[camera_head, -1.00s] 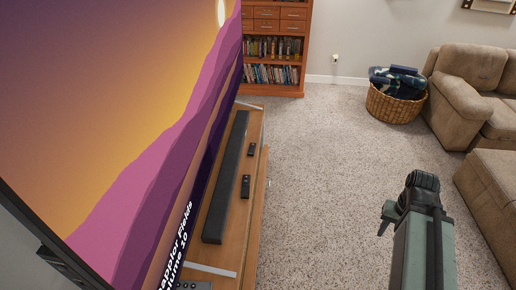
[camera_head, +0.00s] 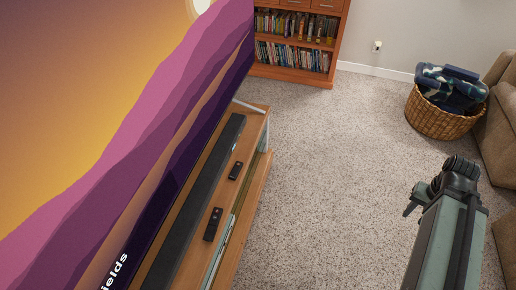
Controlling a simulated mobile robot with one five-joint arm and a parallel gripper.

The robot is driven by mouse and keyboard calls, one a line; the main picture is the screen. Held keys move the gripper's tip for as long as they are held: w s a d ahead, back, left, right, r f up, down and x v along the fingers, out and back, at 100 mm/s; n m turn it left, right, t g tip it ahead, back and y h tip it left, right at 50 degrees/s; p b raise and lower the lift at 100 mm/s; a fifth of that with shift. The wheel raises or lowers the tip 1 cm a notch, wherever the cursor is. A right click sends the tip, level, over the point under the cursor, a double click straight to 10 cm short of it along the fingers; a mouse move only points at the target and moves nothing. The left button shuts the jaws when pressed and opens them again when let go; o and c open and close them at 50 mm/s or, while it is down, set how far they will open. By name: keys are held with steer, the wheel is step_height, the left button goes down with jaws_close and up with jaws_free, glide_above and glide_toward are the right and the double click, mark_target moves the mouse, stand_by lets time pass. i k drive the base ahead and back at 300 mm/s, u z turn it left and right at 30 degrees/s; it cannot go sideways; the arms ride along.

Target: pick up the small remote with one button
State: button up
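Two dark remotes lie on the wooden TV stand (camera_head: 255,121), to the right of the long black soundbar (camera_head: 196,205). The farther remote (camera_head: 235,171) is the smaller one; its buttons are too small to count. The nearer remote (camera_head: 213,224) is longer and has a round pad near its top. My gripper (camera_head: 409,211) is at the right of the view, over the carpet and well apart from both remotes. I cannot make out whether its fingers are open or shut.
A large television (camera_head: 110,130) stands along the left, behind the soundbar. A wooden bookcase (camera_head: 296,38) is at the back. A wicker basket (camera_head: 440,122) with folded blankets and a brown sofa (camera_head: 498,130) are at the right. The carpet (camera_head: 330,180) between is clear.

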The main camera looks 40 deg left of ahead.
mark_target(234, 173)
steer(key=i, duration=2.8)
steer(key=u, duration=5.35)
steer(key=i, duration=1)
steer(key=z, duration=0.05)
